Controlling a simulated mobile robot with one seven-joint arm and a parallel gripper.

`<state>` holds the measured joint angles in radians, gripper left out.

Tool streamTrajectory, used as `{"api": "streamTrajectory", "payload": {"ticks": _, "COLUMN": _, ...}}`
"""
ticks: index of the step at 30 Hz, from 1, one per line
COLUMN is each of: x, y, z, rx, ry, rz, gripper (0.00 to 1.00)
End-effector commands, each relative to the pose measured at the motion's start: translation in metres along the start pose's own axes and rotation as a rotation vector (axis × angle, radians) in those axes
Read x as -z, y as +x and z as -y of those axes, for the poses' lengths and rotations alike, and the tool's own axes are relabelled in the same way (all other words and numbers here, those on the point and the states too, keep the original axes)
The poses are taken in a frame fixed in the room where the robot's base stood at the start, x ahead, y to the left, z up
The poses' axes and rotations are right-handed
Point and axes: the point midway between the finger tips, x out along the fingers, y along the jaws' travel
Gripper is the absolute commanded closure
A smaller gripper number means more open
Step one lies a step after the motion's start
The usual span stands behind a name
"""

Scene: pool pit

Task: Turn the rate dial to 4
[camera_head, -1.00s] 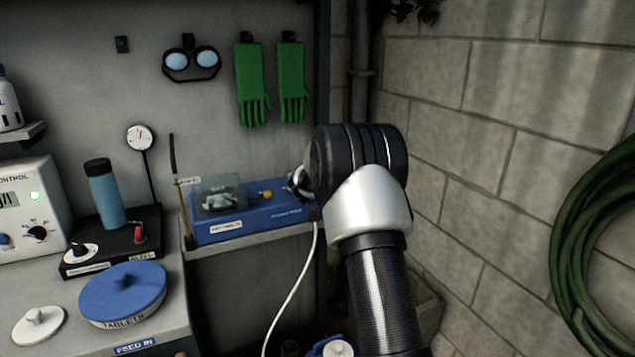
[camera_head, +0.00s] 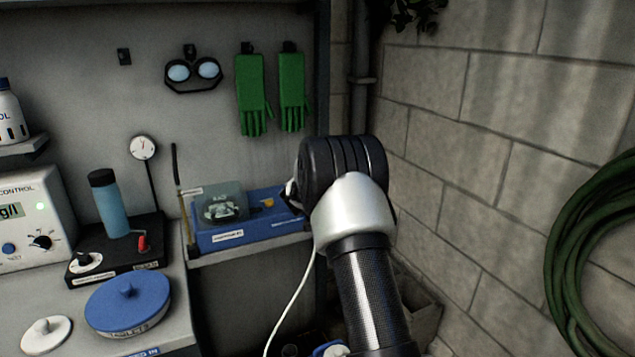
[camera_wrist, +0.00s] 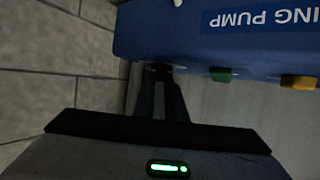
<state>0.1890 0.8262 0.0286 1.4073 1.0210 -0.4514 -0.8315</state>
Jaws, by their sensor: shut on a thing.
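The blue dosing pump (camera_head: 250,232) sits on a shelf in the head view, its right end behind my arm. In the wrist view the pump (camera_wrist: 165,35) shows upside down, with the lettering "ING PUMP". A dark knob (camera_wrist: 158,68), seemingly the rate dial, sits at the pump's edge there. The two dark fingers of my gripper (camera_wrist: 160,82) are close together and shut on this knob. Its pointer and scale numbers cannot be read. The gripper is hidden in the head view.
Green (camera_wrist: 221,74) and yellow (camera_wrist: 298,82) fittings stand beside the fingers on the pump. A clear cover (camera_head: 219,203) is on the pump's top left. A block wall (camera_head: 480,190) rises to the right. A white hose (camera_head: 292,305) hangs below the shelf.

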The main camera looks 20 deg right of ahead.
Motion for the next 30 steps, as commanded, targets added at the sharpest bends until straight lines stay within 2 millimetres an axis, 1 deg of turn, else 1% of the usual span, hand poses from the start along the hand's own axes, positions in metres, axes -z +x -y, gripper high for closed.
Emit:
{"api": "streamTrajectory", "payload": {"ticks": 1, "x": 0.009, "y": -0.005, "z": 0.003, "rx": -0.018, "ry": 0.003, "rz": 0.005, "gripper": 1.0}}
{"api": "streamTrajectory", "payload": {"ticks": 7, "x": 0.011, "y": -0.005, "z": 0.005, "rx": -0.125, "ry": 0.047, "rz": 0.005, "gripper": 1.0}}
{"api": "streamTrajectory", "payload": {"ticks": 21, "x": -0.003, "y": 0.003, "z": 0.009, "rx": -0.407, "ry": 0.172, "rz": 0.002, "gripper": 1.0}}
{"api": "streamTrajectory", "payload": {"ticks": 30, "x": -0.003, "y": 0.004, "z": 0.01, "rx": -0.519, "ry": 0.217, "rz": 0.001, "gripper": 1.0}}
